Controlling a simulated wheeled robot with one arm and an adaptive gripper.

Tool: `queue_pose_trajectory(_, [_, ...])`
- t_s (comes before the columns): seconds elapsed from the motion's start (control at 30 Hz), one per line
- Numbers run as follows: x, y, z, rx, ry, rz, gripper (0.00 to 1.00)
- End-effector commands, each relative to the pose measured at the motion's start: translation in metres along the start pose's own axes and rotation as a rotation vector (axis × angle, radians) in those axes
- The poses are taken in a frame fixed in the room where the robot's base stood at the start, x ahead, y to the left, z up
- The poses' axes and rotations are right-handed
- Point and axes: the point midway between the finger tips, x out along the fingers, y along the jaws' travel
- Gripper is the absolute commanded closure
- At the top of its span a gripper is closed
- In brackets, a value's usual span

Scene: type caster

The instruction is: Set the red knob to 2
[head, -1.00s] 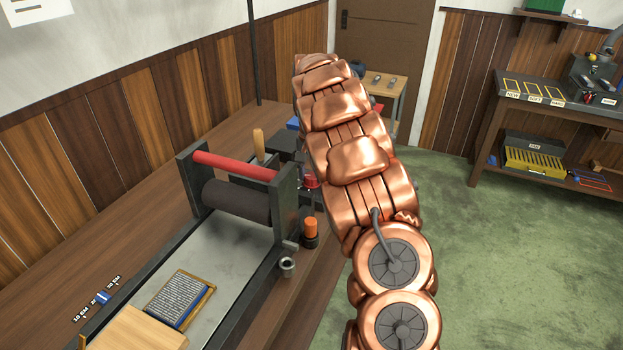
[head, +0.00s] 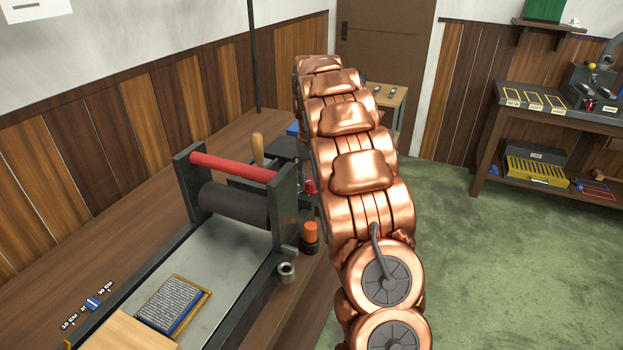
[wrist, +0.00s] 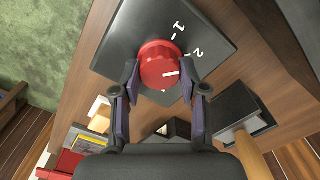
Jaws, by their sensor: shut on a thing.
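The red knob (wrist: 160,66) sits on a dark plate (wrist: 139,31) marked with a white 1 and a white 2 (wrist: 197,53). A white pointer line on its face points right, roughly toward the 2 side; I cannot tell whether it lines up exactly with the mark. My gripper (wrist: 162,84) has one finger on each side of the knob and is shut on it. In the head view, my copper arm covers the gripper and most of the area around it.
A press with a red bar (head: 234,166) and dark roller (head: 233,204) stands on the wooden bench left of my arm. An orange-capped bottle (head: 311,237) and metal cup (head: 287,272) are close to the arm. Green floor (head: 480,260) is open at right.

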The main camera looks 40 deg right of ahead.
Motion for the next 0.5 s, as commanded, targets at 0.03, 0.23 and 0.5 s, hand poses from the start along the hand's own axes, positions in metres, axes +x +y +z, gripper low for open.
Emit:
queue_pose_trajectory(0.03, [0.0011,-0.0007,0.0009,-0.001,-0.004,-0.001,0.92])
queue_pose_trajectory(0.23, [0.001,-0.0007,0.0008,-0.001,-0.004,-0.001,0.92])
queue_pose_trajectory(0.5, [0.0006,-0.0005,0.0004,0.0,-0.002,-0.001,0.37])
